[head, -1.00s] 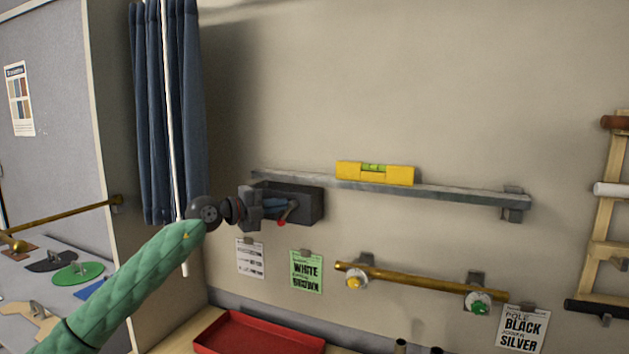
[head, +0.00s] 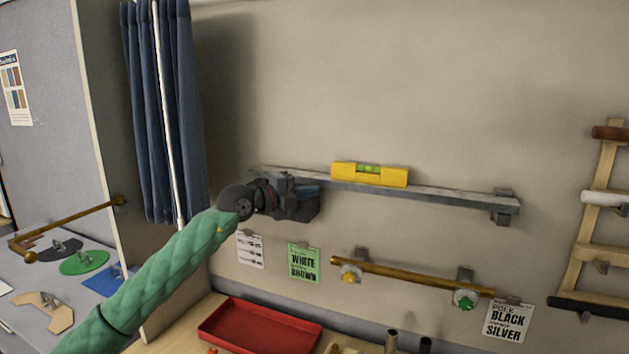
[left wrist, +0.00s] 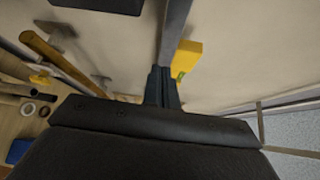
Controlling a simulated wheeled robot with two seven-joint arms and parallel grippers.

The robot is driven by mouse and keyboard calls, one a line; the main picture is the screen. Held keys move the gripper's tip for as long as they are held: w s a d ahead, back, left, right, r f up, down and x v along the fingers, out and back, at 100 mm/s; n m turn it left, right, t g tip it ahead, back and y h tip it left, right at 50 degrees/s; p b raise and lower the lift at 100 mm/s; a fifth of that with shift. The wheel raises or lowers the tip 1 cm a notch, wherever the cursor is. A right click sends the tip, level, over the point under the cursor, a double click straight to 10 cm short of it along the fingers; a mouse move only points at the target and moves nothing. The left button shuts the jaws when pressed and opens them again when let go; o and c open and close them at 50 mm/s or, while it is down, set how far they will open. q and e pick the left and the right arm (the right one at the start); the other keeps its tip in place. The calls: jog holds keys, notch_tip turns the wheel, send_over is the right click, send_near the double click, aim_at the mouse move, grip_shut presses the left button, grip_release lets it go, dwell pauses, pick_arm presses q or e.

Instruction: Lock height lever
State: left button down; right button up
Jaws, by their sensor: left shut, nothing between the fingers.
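My left gripper (head: 306,190) is shut and empty, in front of the bracket near the rail's left end. Whether it touches the lever cannot be told. In the left wrist view the shut fingers (left wrist: 161,88) point along the rail (left wrist: 173,35). A yellow spirit level (head: 369,174) lies on the rail; it also shows in the left wrist view (left wrist: 187,57).
A brass pole (head: 410,277) hangs on wall brackets below the rail, with paper labels beside it. A red tray (head: 260,326) stands on the bench below. A blue curtain (head: 165,120) hangs at left. A wooden rack (head: 592,240) stands at right.

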pick_arm(q)
jog(key=shift+s+d+r+p, duration=0.25)
jog(key=shift+d+r+p, duration=0.1)
jog(key=shift+d+r, duration=0.15)
pick_arm(e)
jog(key=shift+w+a+r, duration=0.1)
jog(key=shift+w+r, duration=0.1)
jog(key=shift+r, duration=0.55)
pick_arm(q)
jog(key=shift+d, duration=0.15)
pick_arm(e)
jog(key=shift+f, duration=0.1)
